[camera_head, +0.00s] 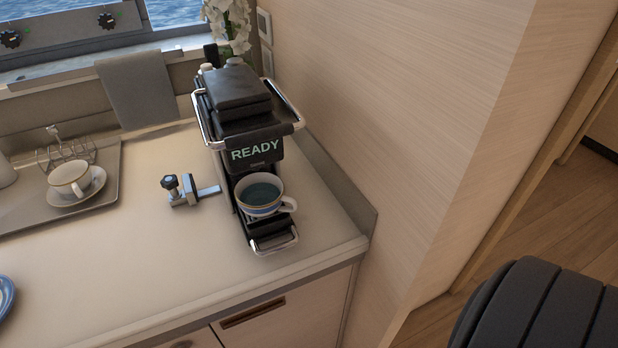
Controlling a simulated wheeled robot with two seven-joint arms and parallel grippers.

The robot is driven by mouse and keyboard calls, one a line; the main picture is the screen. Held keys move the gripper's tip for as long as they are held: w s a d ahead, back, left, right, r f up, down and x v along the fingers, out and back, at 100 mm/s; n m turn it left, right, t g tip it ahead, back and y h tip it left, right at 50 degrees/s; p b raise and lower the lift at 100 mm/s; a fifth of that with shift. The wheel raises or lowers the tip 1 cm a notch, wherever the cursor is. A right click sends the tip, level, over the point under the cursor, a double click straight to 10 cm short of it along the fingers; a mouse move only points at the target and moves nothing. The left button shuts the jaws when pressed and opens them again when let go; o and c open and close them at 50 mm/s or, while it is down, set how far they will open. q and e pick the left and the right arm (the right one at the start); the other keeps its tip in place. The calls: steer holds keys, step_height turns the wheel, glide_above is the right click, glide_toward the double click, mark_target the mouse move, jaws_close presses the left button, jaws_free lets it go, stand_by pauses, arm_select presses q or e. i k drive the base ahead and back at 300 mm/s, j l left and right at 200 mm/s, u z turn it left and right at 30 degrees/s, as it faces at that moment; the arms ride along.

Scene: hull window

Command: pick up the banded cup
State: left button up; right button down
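A white cup with blue and gold bands (260,198) stands upright on the coffee machine (240,105), under its spout housing. Its handle points right, and it holds dark bluish liquid. A second cup (69,181), white with a gold-brown rim, sits on a saucer (83,192) on the tray at the left; any bands on its side are hard to make out. Neither of my grippers is in view.
The machine's display reads READY. A small metal clamp-like fitting (185,190) stands just left of the machine. The tray (108,185) also holds a wire rack (68,152). A wall (400,120) closes the right side. The front counter is mostly clear, with a blue dish (5,296) far left.

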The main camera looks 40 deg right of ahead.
mark_target(259, 194)
steer(key=z, duration=0.95)
steer(key=j+u, duration=0.1)
steer(key=u, duration=11.85)
